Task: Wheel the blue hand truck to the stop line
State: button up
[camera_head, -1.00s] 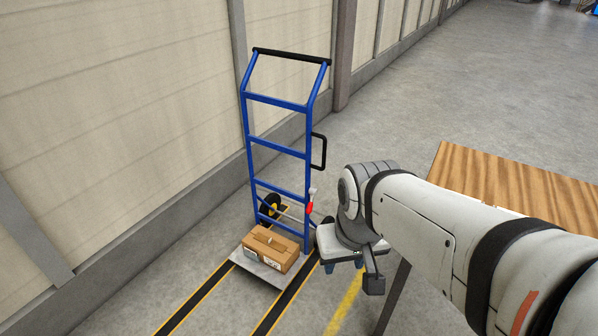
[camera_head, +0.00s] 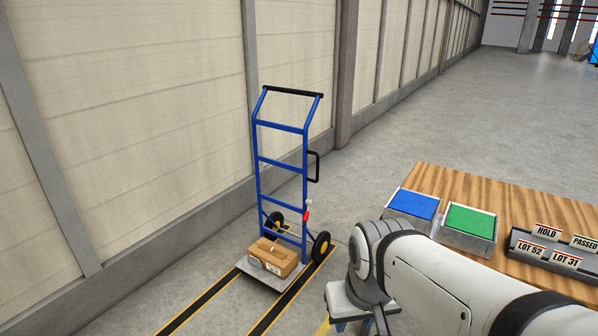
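The blue hand truck (camera_head: 281,161) stands upright near the wall, left of centre. It has a black top grip, a black loop handle (camera_head: 316,167) on its right side and a red lever (camera_head: 306,215) low on the frame. A brown carton (camera_head: 273,257) rests on its grey toe plate. My gripper (camera_head: 358,322) is at the bottom of the picture, right of the truck and apart from it. Its fingertips are partly cut off by the lower edge, so its opening is unclear.
Two black, yellow-edged floor tracks (camera_head: 206,301) run from the truck toward the lower left. A wooden table (camera_head: 520,195) at right bears a blue-topped box (camera_head: 412,205), a green-topped box (camera_head: 466,223) and a labelled tray. Open floor lies behind.

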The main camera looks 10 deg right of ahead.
aim_at(272, 228)
jog(key=z, duration=0.35)
jog(key=i, duration=0.6)
jog(key=z, duration=0.4)
jog(key=i, duration=1.3)
